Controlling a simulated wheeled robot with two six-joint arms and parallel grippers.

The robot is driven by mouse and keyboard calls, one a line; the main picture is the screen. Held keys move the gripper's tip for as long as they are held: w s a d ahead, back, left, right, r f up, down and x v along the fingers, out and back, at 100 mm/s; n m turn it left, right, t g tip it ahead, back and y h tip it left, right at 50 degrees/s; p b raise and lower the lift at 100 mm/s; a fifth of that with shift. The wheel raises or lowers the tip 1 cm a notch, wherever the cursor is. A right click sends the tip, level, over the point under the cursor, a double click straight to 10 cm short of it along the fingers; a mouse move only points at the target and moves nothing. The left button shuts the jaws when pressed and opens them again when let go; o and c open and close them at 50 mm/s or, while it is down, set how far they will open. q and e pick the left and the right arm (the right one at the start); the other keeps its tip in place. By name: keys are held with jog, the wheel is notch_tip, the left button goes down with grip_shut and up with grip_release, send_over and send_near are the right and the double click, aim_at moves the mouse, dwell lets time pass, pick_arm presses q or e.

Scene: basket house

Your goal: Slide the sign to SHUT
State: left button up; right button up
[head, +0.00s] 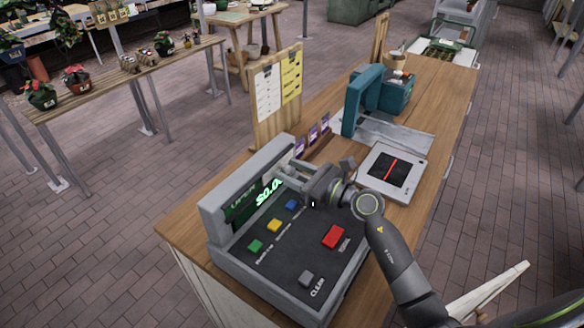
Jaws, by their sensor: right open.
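I cannot make out a sign with the word SHUT on it. A wooden board (277,97) with a white sheet and a yellow sheet stands upright on the counter; its text is too small to read. My right gripper (281,176) is open and empty. It is over the grey cash register (232,245), in front of its green-lit display, and hides part of it. From this view I cannot tell whether it touches the register. My left gripper is not in view.
The wooden counter (440,95) runs to the back right. It carries a card-reader-like pad (392,172) with a red line, a teal device (362,100) and small purple cards. Plant tables stand at the left. The brick floor between is clear.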

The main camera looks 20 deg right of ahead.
jog(key=shift+w+a, duration=0.15)
grip_shut()
dwell(0.4)
